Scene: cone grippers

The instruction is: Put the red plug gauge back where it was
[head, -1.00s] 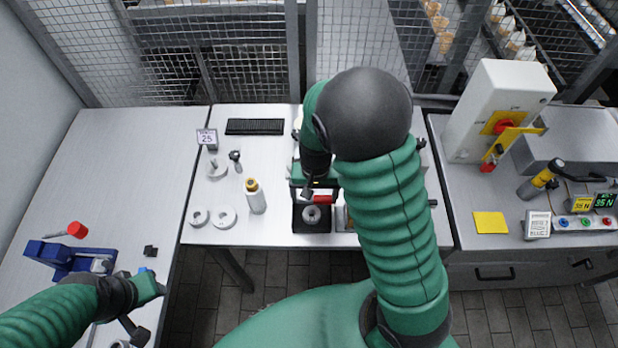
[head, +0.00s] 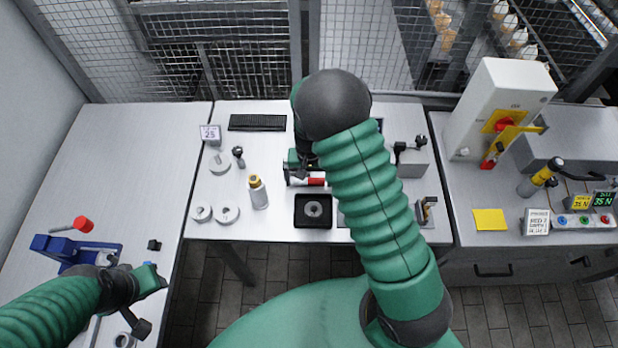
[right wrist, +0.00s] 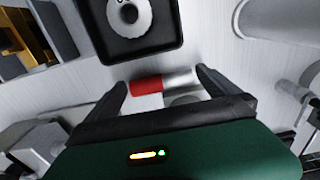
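The red plug gauge (head: 317,182) has a red part and a silver part; in the right wrist view it lies crosswise (right wrist: 147,86). My right gripper (head: 305,180) has one fingertip at each end of it, the red end at the left finger and the silver end at the right finger (right wrist: 164,82). It is behind the black tray (head: 299,222), which holds a grey ring (head: 313,209). My right arm hides part of the table beyond. My left gripper (head: 152,281) is over the left table by a blue clamp-like tool (head: 62,249); its fingers are unclear.
A yellow-capped bottle (head: 259,194), grey rings (head: 227,215) and a "25" sign (head: 210,134) stand left of the tray. A keyboard (head: 257,122) lies at the back. A grey block with a black knob (head: 413,163) and a small fixture (head: 426,211) are at right.

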